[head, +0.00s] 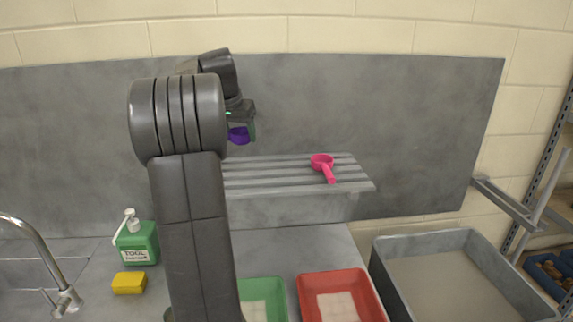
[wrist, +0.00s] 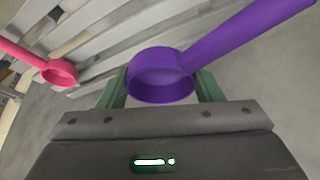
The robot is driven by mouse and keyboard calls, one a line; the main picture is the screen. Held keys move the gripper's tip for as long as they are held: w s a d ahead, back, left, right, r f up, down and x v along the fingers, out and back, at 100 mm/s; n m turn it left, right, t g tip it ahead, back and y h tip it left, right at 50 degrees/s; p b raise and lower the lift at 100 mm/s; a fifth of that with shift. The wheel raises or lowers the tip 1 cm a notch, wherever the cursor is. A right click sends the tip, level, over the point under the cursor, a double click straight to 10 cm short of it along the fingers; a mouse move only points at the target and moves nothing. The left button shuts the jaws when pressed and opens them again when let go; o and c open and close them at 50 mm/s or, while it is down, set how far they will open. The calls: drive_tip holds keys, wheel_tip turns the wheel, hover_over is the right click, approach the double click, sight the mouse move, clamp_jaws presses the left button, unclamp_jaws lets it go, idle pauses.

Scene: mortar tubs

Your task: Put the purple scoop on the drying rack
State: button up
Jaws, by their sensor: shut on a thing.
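My gripper (head: 240,120) is shut on the purple scoop (head: 239,135), above the left part of the drying rack (head: 270,181). In the wrist view, the scoop (wrist: 163,75) has its round cup between the green fingers of my gripper (wrist: 160,88), and its handle points to the upper right. The slatted grey rack (wrist: 130,28) shows behind it in the wrist view. The scoop looks clear of the slats. My arm hides the rack's left end in the head view.
A pink scoop (head: 322,163) lies on the rack's right half, with bare slats to its left. Below are a green tub (head: 283,283), a red tub (head: 367,282) and a grey basin (head: 378,243). A soap bottle (head: 137,243), yellow sponge (head: 129,283) and tap (head: 68,299) stand left.

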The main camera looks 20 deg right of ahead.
sight(245, 172)
wheel_tip(245, 172, down, 10)
drive_tip(key=shift+w+p, duration=0.1)
drive_tip(key=shift+p, duration=0.6)
drive_tip(key=shift+f, duration=0.1)
drive_tip(key=o, duration=1)
drive_tip(key=shift+o, duration=0.2)
drive_tip(key=b+v, duration=0.2)
drive_tip(key=v, duration=1)
drive_tip(key=shift+d, duration=0.1)
